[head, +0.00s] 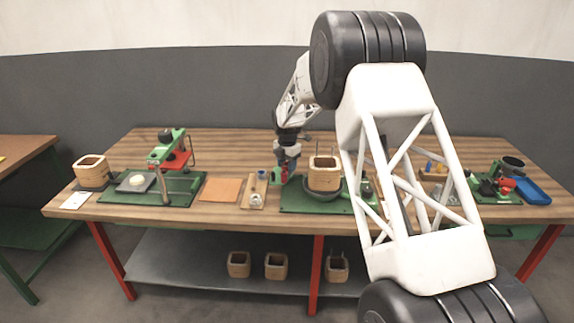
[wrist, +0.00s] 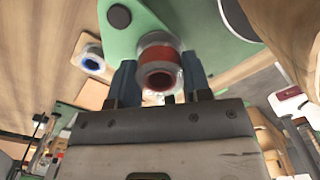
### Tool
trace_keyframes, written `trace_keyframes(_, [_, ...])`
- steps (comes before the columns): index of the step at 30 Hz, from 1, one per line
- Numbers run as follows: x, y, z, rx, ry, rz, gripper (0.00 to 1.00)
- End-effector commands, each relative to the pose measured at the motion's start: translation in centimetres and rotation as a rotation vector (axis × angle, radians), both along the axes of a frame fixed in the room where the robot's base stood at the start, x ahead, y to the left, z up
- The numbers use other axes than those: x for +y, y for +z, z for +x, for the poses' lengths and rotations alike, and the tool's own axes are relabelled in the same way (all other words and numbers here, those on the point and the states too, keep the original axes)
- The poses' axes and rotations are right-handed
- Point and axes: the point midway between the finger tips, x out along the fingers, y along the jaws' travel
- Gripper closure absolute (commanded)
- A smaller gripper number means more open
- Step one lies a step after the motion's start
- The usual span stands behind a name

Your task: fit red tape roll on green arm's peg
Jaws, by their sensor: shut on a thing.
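The red tape roll (wrist: 160,78) has a pale, clear-looking rim and a red core, and shows in the middle of the wrist view. My gripper (wrist: 161,70) is shut on it, with one blue finger on each side. In the head view my gripper (head: 287,164) is low over the table beside the middle fixture, with a bit of red at its fingers. A green arm piece (wrist: 192,15) with a dark round knob lies just beyond the roll in the wrist view. The peg is hidden, and I cannot tell whether the roll is around it.
A blue tape roll (wrist: 92,58) sits on a wooden board left of my gripper. A wooden square coil (head: 325,174) stands in a dark dish on the green base, close on the right. An orange mat (head: 221,189) and another green fixture (head: 170,150) are further left.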

Motion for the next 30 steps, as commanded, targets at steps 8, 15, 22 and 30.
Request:
trace_keyframes(8, [0.00, -0.57, 0.00, 0.000, 0.000, 0.000, 0.78])
trace_keyframes(15, [0.00, -0.95, 0.01, 0.000, 0.000, 0.000, 0.78])
trace_keyframes(22, [0.00, -0.99, 0.01, 0.000, 0.000, 0.000, 0.78])
trace_keyframes(30, [0.00, -0.98, 0.01, 0.000, 0.000, 0.000, 0.27])
